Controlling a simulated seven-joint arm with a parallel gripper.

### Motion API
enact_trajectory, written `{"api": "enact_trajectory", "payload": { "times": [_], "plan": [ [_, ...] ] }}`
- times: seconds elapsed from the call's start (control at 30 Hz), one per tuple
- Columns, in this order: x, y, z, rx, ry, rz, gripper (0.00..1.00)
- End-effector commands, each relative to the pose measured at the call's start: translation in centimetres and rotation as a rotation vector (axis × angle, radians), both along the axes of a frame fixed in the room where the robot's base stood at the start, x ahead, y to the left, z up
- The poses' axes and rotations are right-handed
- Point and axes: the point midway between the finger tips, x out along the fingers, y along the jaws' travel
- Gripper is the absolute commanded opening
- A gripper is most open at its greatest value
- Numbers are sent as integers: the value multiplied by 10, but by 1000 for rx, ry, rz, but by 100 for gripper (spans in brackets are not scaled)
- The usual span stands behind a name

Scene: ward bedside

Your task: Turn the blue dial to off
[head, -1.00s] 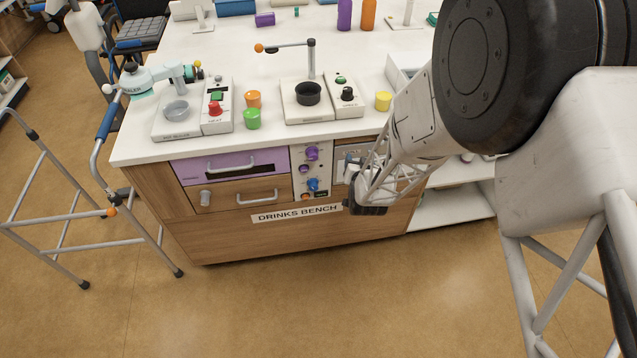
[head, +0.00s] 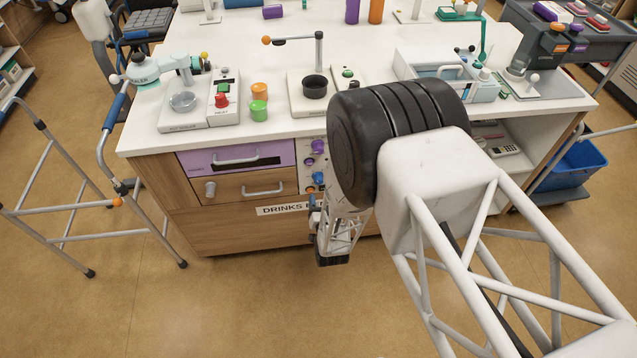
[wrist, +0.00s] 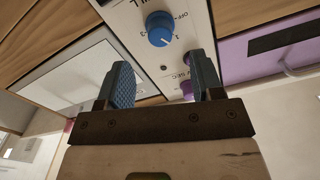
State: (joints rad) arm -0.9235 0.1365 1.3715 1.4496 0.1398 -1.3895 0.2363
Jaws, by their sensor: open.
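The blue dial (wrist: 160,29) sits on the white control panel (wrist: 120,12) in the wrist view. It is a round knob with a white pointer line, and printed marks including "OFF" stand around it. In the head view the blue dial (head: 318,178) shows at the left edge of my arm, on the bench front. My gripper (wrist: 165,80) is open and empty, its two blue ridged fingers apart, with the dial beyond them and not touched. In the head view my gripper (head: 314,212) is partly hidden by my arm, low before the bench front.
A purple knob (wrist: 187,88) is partly hidden beside the right finger. A purple drawer (head: 236,157) and a wooden drawer (head: 250,187) with handles lie left of the panel. A walker (head: 70,205) stands left of the bench.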

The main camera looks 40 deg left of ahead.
Motion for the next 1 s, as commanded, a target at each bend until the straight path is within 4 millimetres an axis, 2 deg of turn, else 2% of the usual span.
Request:
{"api": "enact_trajectory", "payload": {
  "times": [0.27,0.73,1.0],
  "plan": [
    [8,8,0,-1,1,-1,60],
    [46,45,0,1,-1,0,60],
    [55,55,0,-1,1,-1,60]
  ]
}}
